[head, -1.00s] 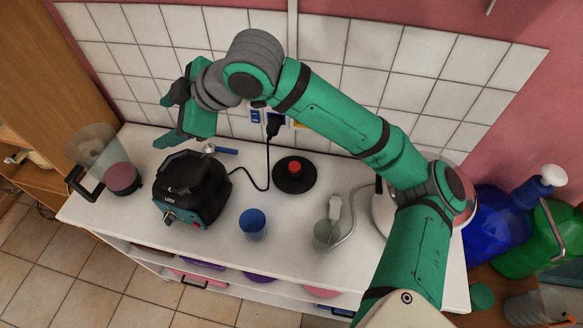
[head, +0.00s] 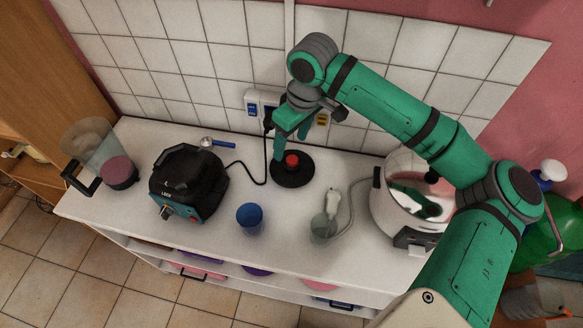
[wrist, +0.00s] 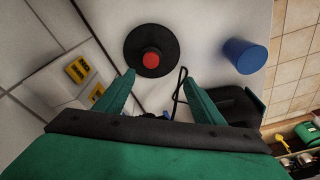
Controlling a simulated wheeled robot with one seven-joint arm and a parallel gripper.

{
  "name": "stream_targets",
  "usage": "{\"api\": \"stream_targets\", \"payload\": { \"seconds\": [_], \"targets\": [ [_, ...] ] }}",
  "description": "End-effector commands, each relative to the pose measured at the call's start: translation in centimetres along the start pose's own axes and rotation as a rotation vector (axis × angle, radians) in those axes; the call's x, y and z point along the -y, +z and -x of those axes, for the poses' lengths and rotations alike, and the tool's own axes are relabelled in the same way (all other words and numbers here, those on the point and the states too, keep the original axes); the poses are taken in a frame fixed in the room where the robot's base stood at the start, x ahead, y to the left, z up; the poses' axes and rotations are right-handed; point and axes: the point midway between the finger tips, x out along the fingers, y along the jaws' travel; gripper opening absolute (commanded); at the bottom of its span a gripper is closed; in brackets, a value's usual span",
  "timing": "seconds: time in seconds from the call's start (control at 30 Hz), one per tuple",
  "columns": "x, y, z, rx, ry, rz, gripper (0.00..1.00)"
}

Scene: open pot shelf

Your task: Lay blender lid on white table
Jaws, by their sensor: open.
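The blender lid, which I take to be the black disc with a red knob (head: 293,177), lies flat on the white table (head: 285,232) near the wall; it also shows in the wrist view (wrist: 134,52). My gripper (head: 296,150) is open and points down above the lid, near its back edge. In the wrist view my gripper's fingertips (wrist: 159,76) are apart with nothing between them, and the red knob lies just past them. The exact height above the lid is hard to tell. One finger partly overlaps the lid's back edge in the head view.
Sockets (head: 262,103) and a black cord are behind.

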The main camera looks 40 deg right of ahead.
Motion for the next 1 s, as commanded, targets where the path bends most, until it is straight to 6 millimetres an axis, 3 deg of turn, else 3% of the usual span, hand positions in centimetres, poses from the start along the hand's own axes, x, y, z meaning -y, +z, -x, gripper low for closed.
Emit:
{"api": "stream_targets", "payload": {
  "seconds": [0.1,0.23,0.5,0.77,1.0],
  "targets": [
    [-1.8,0.5,0.0,0.036,0.03,-0.053,0.62],
    [-2.8,0.7,-0.6,0.051,0.045,-0.079,0.62],
    [-2.9,0.9,-4.4,0.051,0.046,-0.08,0.62],
    [-2.9,1.0,-6.1,0.051,0.045,-0.079,0.62],
    [-2.5,1.1,-9.4,0.05,0.046,-0.079,0.62]
  ]
}}
